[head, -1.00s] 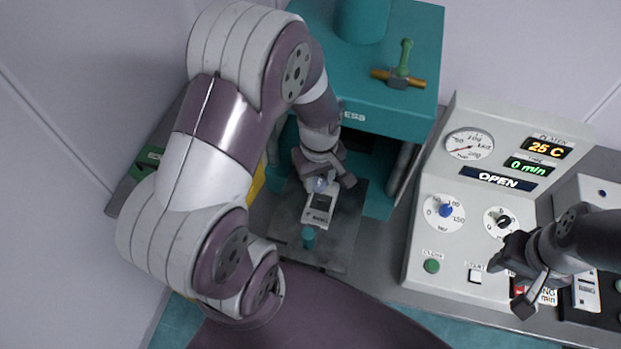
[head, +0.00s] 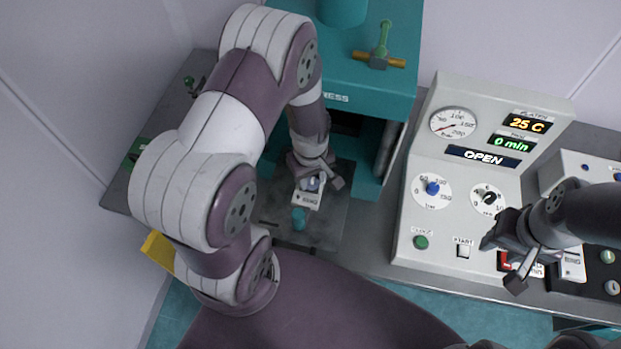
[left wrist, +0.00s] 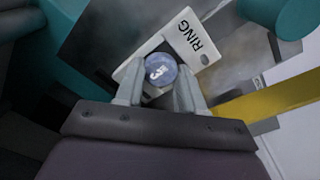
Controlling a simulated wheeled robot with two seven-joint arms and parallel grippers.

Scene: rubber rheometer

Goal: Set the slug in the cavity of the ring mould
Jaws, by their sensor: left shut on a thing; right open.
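The ring mould, a pale plate labelled RING (head: 306,200), lies on the dark grey plate in front of the press; it also shows in the left wrist view (left wrist: 192,38). My left gripper (head: 315,180) is over the mould's far part and shut on the slug, a round bluish disc marked 3 (left wrist: 160,70). The slug shows between the two fingers in the left wrist view and covers part of the mould. I cannot tell whether it touches the cavity, which is hidden. My right gripper (head: 502,262) is open, in front of the control panel.
The control panel (head: 455,200) stands to the right, reading OPEN and 25 C. A yellow object (head: 158,252) shows at the left.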

